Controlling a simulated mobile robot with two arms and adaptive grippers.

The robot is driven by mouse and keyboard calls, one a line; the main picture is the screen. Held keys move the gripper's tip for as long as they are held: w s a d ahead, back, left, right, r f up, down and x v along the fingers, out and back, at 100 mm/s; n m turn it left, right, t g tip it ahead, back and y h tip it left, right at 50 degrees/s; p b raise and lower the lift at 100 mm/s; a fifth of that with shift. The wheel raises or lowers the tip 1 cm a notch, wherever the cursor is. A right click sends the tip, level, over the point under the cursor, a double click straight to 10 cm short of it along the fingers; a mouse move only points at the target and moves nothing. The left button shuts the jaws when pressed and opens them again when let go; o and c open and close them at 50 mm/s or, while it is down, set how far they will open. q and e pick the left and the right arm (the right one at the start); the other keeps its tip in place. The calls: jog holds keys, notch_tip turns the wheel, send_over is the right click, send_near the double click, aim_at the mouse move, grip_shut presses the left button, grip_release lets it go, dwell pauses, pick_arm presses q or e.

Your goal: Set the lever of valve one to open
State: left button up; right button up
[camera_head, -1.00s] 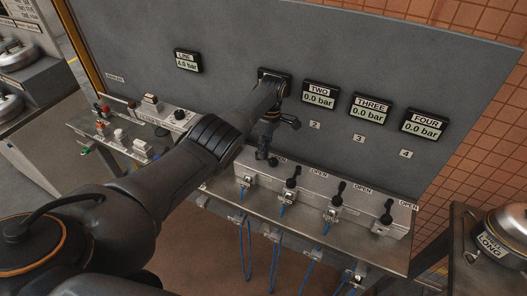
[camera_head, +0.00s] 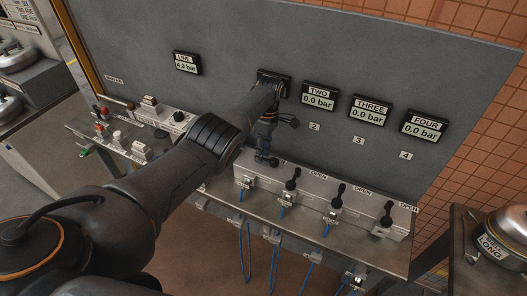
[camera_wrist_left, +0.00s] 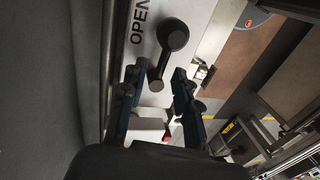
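Valve one's lever (camera_wrist_left: 168,52) shows in the left wrist view as a black stick with a round knob beside the word OPEN on the pale valve box (camera_wrist_left: 203,18). My left gripper (camera_wrist_left: 155,88) is open, with one finger on each side of the lever's lower end; I cannot tell whether they touch it. In the head view my left gripper (camera_head: 268,150) hangs over the left end of the valve box (camera_head: 318,186), and my arm hides part of that valve and its gauge. My right gripper is not in view.
Three more black levers, of valves two (camera_head: 293,177), three (camera_head: 338,194) and four (camera_head: 387,214), stand in a row to the right. Gauges two (camera_head: 319,96), three (camera_head: 371,107) and four (camera_head: 424,126) read 0.0 bar. Blue hoses hang below the shelf.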

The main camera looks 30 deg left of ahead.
pick_arm(q)
notch_tip(320, 180, up, 12)
jog(key=w, duration=0.2)
jog(key=shift+w+f, duration=0.15)
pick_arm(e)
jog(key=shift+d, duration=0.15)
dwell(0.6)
